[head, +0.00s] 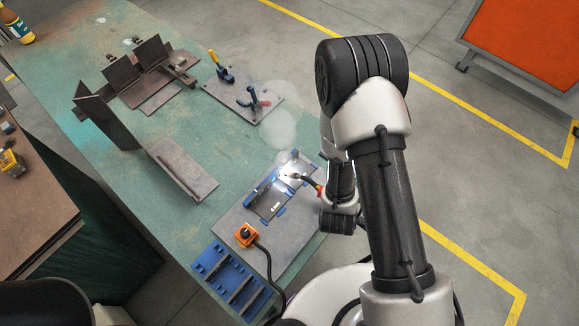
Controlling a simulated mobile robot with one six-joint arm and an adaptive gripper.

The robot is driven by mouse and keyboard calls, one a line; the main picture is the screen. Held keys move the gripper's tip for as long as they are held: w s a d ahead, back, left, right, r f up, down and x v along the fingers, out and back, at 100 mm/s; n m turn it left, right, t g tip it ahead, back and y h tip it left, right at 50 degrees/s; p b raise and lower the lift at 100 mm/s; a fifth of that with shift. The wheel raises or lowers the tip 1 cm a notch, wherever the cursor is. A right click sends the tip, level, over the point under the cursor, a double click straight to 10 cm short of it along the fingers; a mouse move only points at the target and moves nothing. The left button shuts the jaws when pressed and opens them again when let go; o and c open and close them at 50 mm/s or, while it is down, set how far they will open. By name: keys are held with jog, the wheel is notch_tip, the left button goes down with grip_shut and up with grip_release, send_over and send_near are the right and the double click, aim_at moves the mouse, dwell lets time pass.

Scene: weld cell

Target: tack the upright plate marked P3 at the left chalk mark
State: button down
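A welding torch (308,181) with a dark neck and a red-and-yellow part reaches out from my gripper (322,190), at the arm's end. The fingers are mostly hidden by my arm, but the torch is held there. Its tip is at a bright white glow on a small metal workpiece (270,205), set between blue clamps on a grey plate (225,215). Pale smoke rises above the glow. A low upright plate (265,188) stands along the workpiece's left side. The P3 marking and the chalk marks are not readable at this size.
An orange box with a button (246,235) and a cable sits on the grey plate's near left. A blue rack (236,281) lies at the bench's near edge. Toggle clamps (254,105) and brown upright fixtures (113,123) stand farther back.

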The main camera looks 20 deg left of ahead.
jog(key=shift+s+a, duration=0.15)
jog(key=shift+s, duration=0.2)
dwell(0.7)
jog(key=d+r, duration=0.1)
jog(key=s+d+r+p, duration=0.1)
jog(key=d+r, duration=0.1)
jog(key=shift+s+d+r+p, duration=0.1)
jog(key=shift+d+r+p, duration=0.15)
jog(key=shift+p, duration=0.05)
notch_tip(320, 180, up, 6)
jog(key=p, duration=0.5)
jog(key=shift+p, duration=0.4)
dwell(0.7)
